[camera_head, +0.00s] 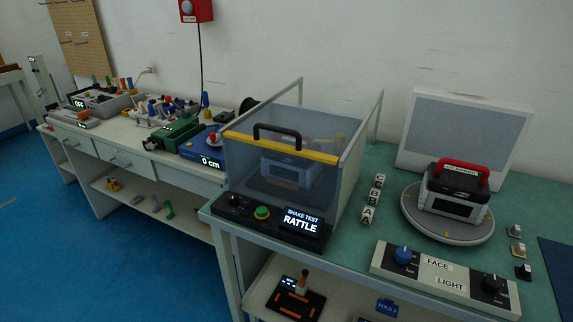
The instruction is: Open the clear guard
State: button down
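The clear guard (345,180) is a see-through box on the green-topped bench. A yellow bar (300,152) with a black handle (277,131) runs along its upper front edge, and the guard looks closed over the tester. Inside it, seen through the panel, is a bluish-grey device (290,170) with a handle. In front is a black control panel (270,218) with a green button (262,212) and a display reading "SHAKE TEST RATTLE". My gripper is not in view.
To the right, a red-handled device (455,190) stands on a round turntable (425,225) before a grey-white panel (465,130). Lettered cubes (372,200) and a FACE/LIGHT control box (440,280) sit nearby. A cluttered bench (140,150) is left; blue floor (60,240) is open in front of it.

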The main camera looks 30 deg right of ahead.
aim_at(297, 150)
jog(key=i+l+z, duration=0.25)
jog(key=i, duration=0.15)
jog(key=i+l+z, duration=0.15)
jog(key=i+z, duration=0.15)
jog(key=i, duration=0.15)
